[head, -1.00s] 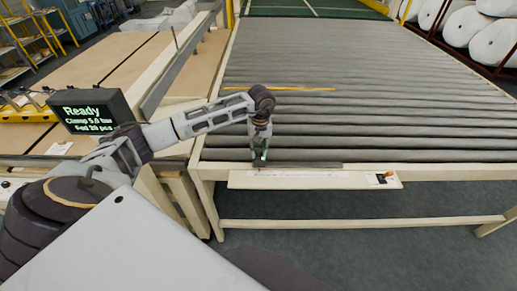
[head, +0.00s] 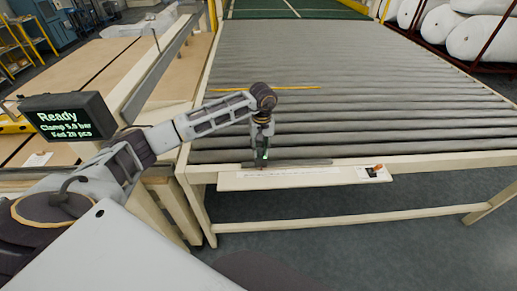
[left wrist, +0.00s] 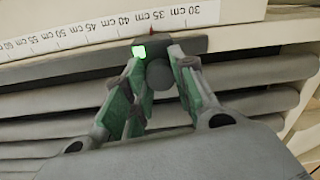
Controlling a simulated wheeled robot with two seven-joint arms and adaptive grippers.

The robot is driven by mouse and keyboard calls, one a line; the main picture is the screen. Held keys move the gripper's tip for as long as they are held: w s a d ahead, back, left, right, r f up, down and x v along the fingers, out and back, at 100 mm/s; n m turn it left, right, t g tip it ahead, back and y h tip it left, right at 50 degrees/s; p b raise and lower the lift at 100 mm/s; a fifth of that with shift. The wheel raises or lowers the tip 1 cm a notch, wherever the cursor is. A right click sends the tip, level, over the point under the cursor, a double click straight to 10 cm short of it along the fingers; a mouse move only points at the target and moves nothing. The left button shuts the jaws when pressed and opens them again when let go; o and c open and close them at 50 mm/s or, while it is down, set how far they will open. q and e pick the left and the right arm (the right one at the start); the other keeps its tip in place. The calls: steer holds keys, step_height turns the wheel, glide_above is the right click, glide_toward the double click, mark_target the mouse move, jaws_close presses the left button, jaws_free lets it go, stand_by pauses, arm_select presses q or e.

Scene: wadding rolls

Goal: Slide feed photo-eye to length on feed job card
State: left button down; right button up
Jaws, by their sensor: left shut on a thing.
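The feed photo-eye (left wrist: 158,73) is a small dark block with a lit green lamp, a round knob and a red pointer. In the left wrist view its pointer stands near the 35 cm label of the printed scale (left wrist: 75,38), which appears upside down. My left gripper (left wrist: 155,85) is shut on the photo-eye's knob. In the head view the left gripper (head: 264,155) is at the front edge of the roller table, over the dark rail (head: 305,162). I cannot identify the feed job card; a white paper (head: 38,159) lies at left, its writing unreadable. My right gripper is out of view.
The grey roller table (head: 350,110) fills the middle, with a yellow strip (head: 290,88) across it. A cream ledge (head: 320,178) at its front bears a small label with an orange knob (head: 378,167). A dark display (head: 65,118) reads "Ready".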

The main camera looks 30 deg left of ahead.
mark_target(261, 149)
arm_select(q)
steer(key=c, duration=1.1)
jaws_free()
steer(key=shift+c, duration=0.2)
steer(key=shift+r, duration=0.15)
step_height(261, 149, up, 12)
steer(key=shift+w+d, duration=0.15)
steer(key=shift+f, duration=0.2)
